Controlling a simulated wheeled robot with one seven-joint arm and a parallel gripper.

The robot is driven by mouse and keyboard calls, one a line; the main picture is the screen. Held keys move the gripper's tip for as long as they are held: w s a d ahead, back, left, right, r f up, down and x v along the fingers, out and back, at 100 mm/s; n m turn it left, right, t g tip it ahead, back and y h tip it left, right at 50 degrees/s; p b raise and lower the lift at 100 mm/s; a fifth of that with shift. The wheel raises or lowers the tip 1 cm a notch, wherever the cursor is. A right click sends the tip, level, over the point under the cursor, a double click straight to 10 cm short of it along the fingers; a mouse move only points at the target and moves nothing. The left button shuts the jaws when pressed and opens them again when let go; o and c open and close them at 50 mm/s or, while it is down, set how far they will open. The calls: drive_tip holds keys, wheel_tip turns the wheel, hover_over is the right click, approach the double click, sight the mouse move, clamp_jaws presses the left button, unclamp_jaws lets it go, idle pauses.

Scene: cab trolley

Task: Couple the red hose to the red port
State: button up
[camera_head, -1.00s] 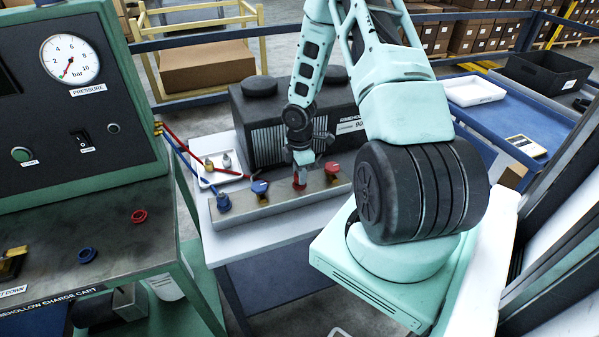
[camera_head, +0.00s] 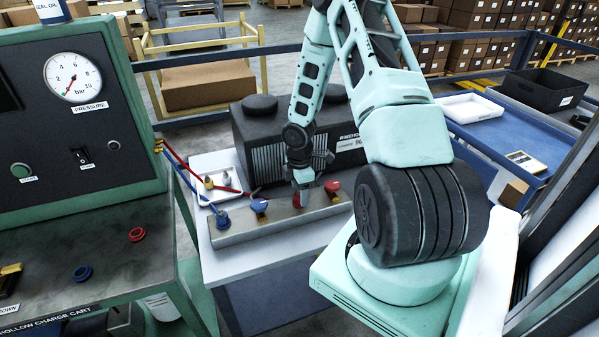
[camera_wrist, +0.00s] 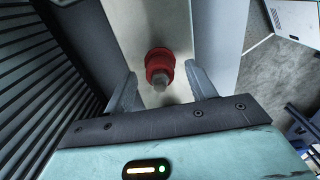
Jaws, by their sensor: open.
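The manifold block (camera_head: 240,232) lies along the front of the white-topped table. A red collar-like fitting (camera_head: 297,201) stands on it, just below my gripper (camera_head: 303,184). In the wrist view the red fitting (camera_wrist: 160,62) has a grey nub at its centre and lies between the two spread fingers of my gripper (camera_wrist: 163,88), which are apart from it. The red hose (camera_head: 190,169) runs from the charge cart over the small white tray; its far end is hidden, and I cannot tell whether it joins the red fitting. A blue coupling (camera_head: 222,218) sits at the block's left end.
A blue valve handle (camera_head: 259,205) and a red valve handle (camera_head: 333,187) flank the red fitting. The black ribbed unit (camera_head: 262,145) stands close behind. A white tray (camera_head: 207,196) holds small fittings. Red (camera_head: 137,234) and blue (camera_head: 82,272) rings lie on the cart.

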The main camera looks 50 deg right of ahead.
wheel_tip(320, 180, up, 17)
drive_tip(key=shift+p, duration=0.4)
drive_tip(key=shift+f, duration=0.1)
drive_tip(key=o, duration=1)
drive_tip(key=shift+c, duration=0.2)
wheel_tip(320, 180, up, 9)
drive_tip(key=p, duration=1)
drive_tip(key=shift+a, duration=0.1)
